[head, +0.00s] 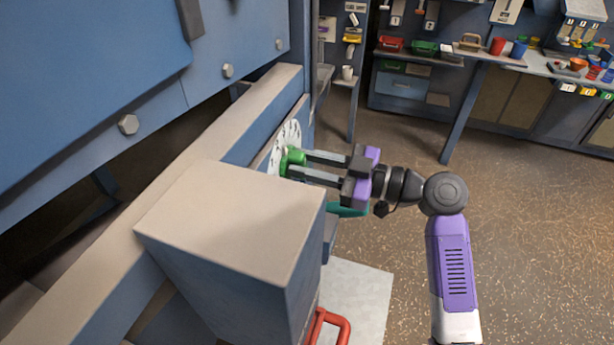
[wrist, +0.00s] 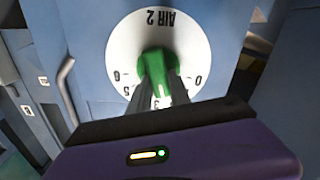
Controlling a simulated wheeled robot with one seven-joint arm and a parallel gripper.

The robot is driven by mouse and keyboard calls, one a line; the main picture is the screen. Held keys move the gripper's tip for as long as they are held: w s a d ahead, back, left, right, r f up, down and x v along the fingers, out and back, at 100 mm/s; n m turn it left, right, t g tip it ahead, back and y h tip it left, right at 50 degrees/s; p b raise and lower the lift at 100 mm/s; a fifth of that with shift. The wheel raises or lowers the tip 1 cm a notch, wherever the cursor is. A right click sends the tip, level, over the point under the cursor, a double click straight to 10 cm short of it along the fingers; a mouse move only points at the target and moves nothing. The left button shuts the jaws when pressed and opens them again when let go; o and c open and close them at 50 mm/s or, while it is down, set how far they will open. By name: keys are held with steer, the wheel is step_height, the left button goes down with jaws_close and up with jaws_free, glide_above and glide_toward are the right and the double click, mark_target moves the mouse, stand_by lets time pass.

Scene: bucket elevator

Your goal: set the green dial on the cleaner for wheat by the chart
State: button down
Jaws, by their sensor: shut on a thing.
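The green dial (head: 292,158) sits on a white round scale plate (head: 288,136) on the blue side of the cleaner. In the wrist view the green dial (wrist: 158,68) stands in the middle of the plate (wrist: 128,35), which reads "AIR 2" upside down, with figures such as 0, 3, 5 and 6 around it. My gripper (head: 300,165) reaches in from the right and is shut on the dial. The fingers hide part of the scale in the wrist view, and I cannot tell the dial's exact setting. I cannot make out the chart.
A box-shaped housing (head: 230,225) with a pale top stands just in front of my gripper. A red handle (head: 330,325) is below it. A bench (head: 545,65) with cups and trays stands at the back right. The speckled floor to the right is clear.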

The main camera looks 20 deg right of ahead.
steer(key=n+b, duration=0.1)
steer(key=b, duration=0.2)
steer(key=shift+f, duration=0.3)
steer(key=shift+r+n+b, duration=0.25)
steer(key=shift+n+b, duration=0.15)
steer(key=shift+b, duration=0.05)
steer(key=c, duration=1.2)
jaws_free()
steer(key=shift+s, duration=0.1)
steer(key=b+v, duration=0.1)
steer(key=v, duration=0.6)
steer(key=shift+s+d, duration=0.25)
steer(key=shift+s, duration=0.05)
